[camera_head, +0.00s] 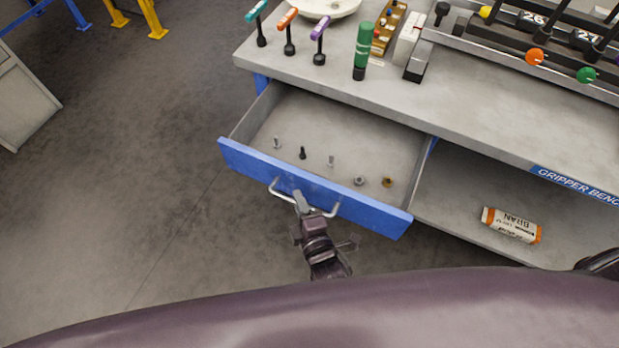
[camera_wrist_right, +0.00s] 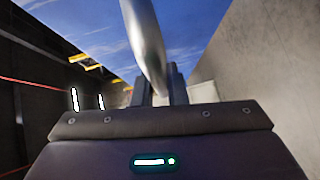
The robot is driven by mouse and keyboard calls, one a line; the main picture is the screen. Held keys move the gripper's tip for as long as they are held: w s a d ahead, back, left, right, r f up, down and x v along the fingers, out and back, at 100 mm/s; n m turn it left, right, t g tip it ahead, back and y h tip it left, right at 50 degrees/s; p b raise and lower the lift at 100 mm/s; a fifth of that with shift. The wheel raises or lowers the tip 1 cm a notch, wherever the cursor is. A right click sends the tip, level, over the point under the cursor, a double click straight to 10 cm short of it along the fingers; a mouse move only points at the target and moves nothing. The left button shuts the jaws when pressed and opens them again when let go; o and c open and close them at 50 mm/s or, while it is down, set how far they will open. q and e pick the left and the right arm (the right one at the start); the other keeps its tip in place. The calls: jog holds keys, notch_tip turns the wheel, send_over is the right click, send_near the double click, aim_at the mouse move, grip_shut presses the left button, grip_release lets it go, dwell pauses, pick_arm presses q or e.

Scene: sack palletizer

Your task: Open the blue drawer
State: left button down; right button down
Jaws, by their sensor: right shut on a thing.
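The blue drawer (camera_head: 370,210) stands pulled out from under the grey workbench, with its inside in view. Several small bolts and nuts, among them a brass-coloured nut (camera_head: 387,182), lie on its grey floor. A silver bar handle (camera_head: 283,192) runs along its blue front. My right gripper (camera_head: 301,202) is at the middle of the handle, shut on it. In the right wrist view the handle (camera_wrist_right: 147,45) passes as a bright metal bar between the two fingers (camera_wrist_right: 158,85). My left gripper is not in view.
On the workbench top (camera_head: 440,105) stand several coloured T-handled tools, a green tube (camera_head: 362,50) and a rack with numbered labels. A cylinder with orange ends (camera_head: 511,225) lies on the open shelf right of the drawer. The floor left of the drawer (camera_head: 120,170) is clear.

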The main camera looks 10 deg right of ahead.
jog(key=shift+s+a, duration=0.7)
jog(key=shift+s, duration=0.35)
jog(key=c, duration=1.5)
grip_release()
jog(key=shift+o, duration=0.2)
jog(key=v, duration=0.7)
jog(key=shift+s, duration=0.35)
jog(key=shift+d, duration=0.1)
